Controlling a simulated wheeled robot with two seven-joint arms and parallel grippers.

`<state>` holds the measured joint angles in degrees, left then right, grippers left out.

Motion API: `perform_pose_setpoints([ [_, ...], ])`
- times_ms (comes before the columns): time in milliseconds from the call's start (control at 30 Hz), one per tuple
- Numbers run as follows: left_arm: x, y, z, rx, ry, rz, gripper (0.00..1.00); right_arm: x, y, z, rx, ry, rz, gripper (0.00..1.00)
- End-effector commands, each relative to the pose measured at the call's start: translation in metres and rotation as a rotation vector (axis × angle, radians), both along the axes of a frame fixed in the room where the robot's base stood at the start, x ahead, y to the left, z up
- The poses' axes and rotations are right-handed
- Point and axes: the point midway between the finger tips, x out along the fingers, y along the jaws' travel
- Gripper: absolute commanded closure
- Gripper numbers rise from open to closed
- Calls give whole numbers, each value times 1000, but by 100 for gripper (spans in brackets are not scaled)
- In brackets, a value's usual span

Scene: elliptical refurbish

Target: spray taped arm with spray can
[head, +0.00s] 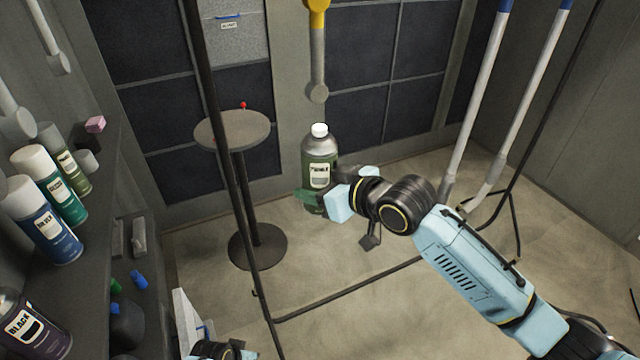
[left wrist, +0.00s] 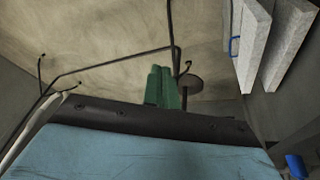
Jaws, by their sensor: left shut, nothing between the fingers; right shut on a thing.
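A spray can (head: 319,147) with a white cap, silver shoulder, green body and white label stands upright in the right gripper. My right gripper (head: 312,197) is shut around its lower part. Two pale arms with blue upper ends stand at the right, one nearer (head: 476,100) and one farther right (head: 522,98). A grey arm (head: 317,62) with a yellow top hangs behind the can, apart from it. I cannot tell which is the taped arm. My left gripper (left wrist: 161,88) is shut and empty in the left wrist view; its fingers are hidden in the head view.
A shelf (head: 92,225) at the left holds several spray cans, including a blue one (head: 45,220) and a teal one (head: 50,185). A small round table (head: 232,131) stands left of the held can. Dark thin poles and cables cross the floor (head: 350,265), which has open room.

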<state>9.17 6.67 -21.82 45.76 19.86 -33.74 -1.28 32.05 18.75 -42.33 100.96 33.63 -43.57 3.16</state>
Motion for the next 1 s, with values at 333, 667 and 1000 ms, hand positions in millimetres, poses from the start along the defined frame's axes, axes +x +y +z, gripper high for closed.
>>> perform_pose_setpoints([
  [333, 131, -41, 111, -100, -92, -60, 100, 0, 0, 2, 2, -3, 0, 68],
  [667, 216, -84, 242, -185, -159, -176, 100, 0, 0, 2, 2, -3, 0, 68],
  [1000, 257, -130, 397, -231, -213, -367, 100, 0, 0, 2, 2, -3, 0, 68],
])
